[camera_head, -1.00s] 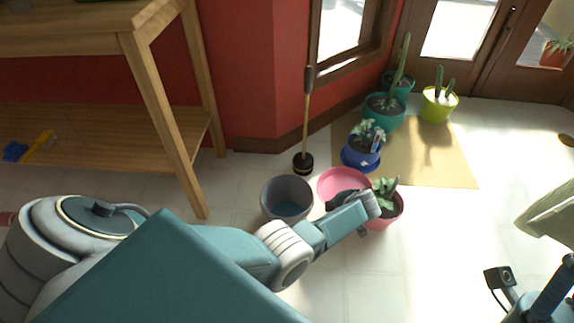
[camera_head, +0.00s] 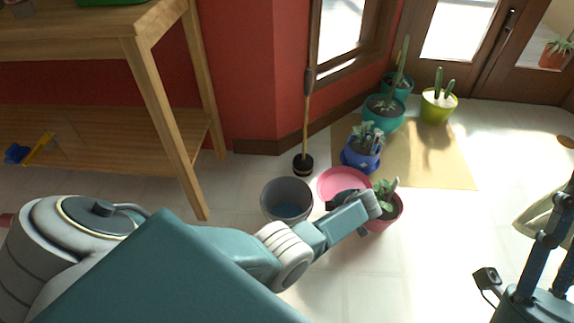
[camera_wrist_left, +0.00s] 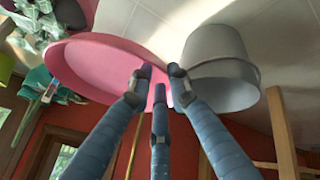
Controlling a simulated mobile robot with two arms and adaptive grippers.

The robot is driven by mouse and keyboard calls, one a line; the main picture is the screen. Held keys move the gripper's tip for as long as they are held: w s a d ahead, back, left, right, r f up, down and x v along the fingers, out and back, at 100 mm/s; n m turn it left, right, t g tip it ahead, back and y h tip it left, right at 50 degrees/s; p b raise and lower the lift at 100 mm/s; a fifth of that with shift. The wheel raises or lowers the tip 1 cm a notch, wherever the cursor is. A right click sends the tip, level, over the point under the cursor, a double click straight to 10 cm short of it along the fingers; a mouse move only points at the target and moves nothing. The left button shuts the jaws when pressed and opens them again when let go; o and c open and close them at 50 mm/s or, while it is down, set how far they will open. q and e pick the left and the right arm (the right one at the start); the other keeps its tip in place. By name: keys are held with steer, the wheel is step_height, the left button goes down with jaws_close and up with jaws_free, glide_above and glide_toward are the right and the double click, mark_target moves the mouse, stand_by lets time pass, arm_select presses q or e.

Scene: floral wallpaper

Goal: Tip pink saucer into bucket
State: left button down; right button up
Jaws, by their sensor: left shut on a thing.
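The pink saucer (camera_head: 345,180) is just right of and behind the grey bucket (camera_head: 287,197) in the head view. My left gripper (camera_head: 337,198) is shut on the saucer's near rim, with its fingertips partly hidden by the arm. The left wrist view shows the saucer (camera_wrist_left: 85,62) at the fingertips (camera_wrist_left: 155,88) and the bucket (camera_wrist_left: 222,72) close beside it. The saucer's inside looks empty in the head view. The bucket stands upright on the floor. My right gripper (camera_head: 550,235) is at the right edge, partly cut off, and its opening is unclear.
A pink pot with a plant (camera_head: 383,212) stands right beside my left gripper. A blue pot (camera_head: 361,155) is behind the saucer. A plunger (camera_head: 303,163) stands behind the bucket. A wooden table (camera_head: 128,45) is at the left.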

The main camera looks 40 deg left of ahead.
arm_select(q)
steer(key=shift+r+p, duration=0.35)
steer(key=shift+r, duration=0.2)
steer(key=shift+r+p, duration=0.4)
steer(key=shift+r, duration=0.35)
steer(key=shift+r+p, duration=0.55)
steer(key=shift+p, duration=0.2)
arm_select(e)
steer(key=w+f+g+h, duration=0.3)
steer(key=w+f+g, duration=0.5)
steer(key=f, duration=0.6)
steer(key=shift+w+a, duration=0.2)
steer(key=shift+a, duration=0.05)
